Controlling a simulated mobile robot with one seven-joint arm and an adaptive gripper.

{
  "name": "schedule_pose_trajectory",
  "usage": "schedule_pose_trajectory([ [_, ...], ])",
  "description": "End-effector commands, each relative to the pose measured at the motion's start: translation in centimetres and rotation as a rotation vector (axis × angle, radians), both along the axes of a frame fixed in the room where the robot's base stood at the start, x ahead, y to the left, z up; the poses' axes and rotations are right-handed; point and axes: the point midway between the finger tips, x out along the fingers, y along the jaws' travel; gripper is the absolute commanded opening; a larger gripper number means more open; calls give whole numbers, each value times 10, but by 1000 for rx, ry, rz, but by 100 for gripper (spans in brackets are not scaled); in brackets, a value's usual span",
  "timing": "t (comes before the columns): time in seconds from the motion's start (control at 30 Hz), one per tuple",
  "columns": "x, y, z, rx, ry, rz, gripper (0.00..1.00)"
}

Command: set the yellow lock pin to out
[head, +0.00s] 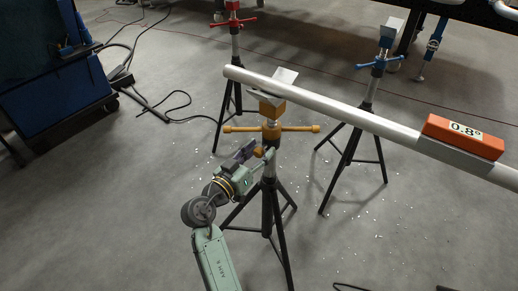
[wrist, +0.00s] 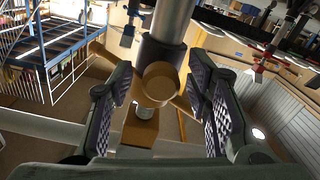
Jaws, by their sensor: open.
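The yellow stand (head: 270,131) has a crossbar handle, a V-shaped head under a long pipe and black tripod legs. The yellow lock pin shows its round end in the wrist view (wrist: 160,83), on the stand's post. In the head view it is a small yellow knob (head: 258,152) below the crossbar, partly hidden by my gripper. My gripper (head: 255,160) is open at the post. In the wrist view its two padded fingers (wrist: 165,95) stand on either side of the pin's round end, with visible gaps. I cannot tell how far out the pin sits.
The silver pipe (head: 340,112) runs above the stand and carries an orange level (head: 462,138) reading 0.8°. A red stand (head: 233,22) and a blue stand (head: 380,63) stand behind. A blue cart (head: 55,80) is at the left. The floor at lower left is clear.

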Motion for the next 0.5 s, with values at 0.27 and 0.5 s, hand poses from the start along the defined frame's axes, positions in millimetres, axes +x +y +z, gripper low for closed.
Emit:
schedule_pose_trajectory([
  [0.27,2,-1,-1,0,0,1,45],
  [0.5,2,-1,0,-1,1,2,30],
])
